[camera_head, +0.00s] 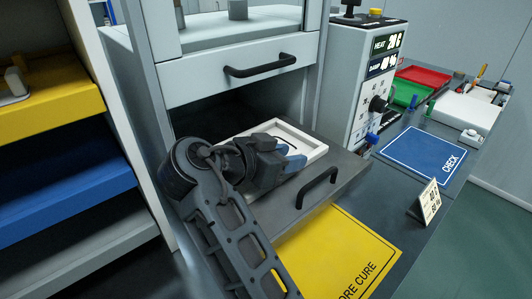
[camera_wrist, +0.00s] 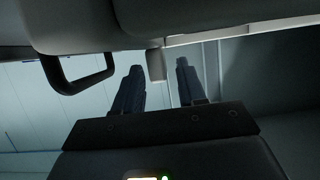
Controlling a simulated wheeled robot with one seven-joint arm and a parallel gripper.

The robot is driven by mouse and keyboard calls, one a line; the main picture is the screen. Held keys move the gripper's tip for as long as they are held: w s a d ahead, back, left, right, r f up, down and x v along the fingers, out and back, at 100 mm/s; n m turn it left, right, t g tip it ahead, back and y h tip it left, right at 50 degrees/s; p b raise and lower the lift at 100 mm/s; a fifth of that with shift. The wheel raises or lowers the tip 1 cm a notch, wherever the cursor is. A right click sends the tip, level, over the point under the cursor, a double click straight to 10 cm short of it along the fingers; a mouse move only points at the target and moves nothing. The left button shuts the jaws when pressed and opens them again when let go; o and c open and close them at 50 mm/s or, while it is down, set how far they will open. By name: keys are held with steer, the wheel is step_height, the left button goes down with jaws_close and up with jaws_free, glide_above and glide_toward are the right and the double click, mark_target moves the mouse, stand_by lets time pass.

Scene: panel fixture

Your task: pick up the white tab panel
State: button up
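The white panel (camera_head: 303,134) has a raised rim and lies in the open grey drawer (camera_head: 345,165) of the cabinet. My gripper (camera_head: 290,163) reaches over its near left part and hides much of it. In the wrist view my gripper (camera_wrist: 159,68) has its two dark fingers spread apart. A small pale tab (camera_wrist: 156,65) shows between the fingertips, with a gap to each finger. The wrist view is dim, so how deep the tab sits between the fingers is hard to tell.
The drawer's black handle (camera_head: 317,187) sticks out on its front; it also shows in the wrist view (camera_wrist: 78,78). A yellow mat (camera_head: 340,250) lies in front. A blue CHECK mat (camera_head: 425,153) and small sign (camera_head: 427,200) are right. A control box (camera_head: 365,80) stands beside the cabinet.

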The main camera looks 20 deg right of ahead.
jaws_close()
steer(key=shift+r, duration=0.2)
stand_by(0.4)
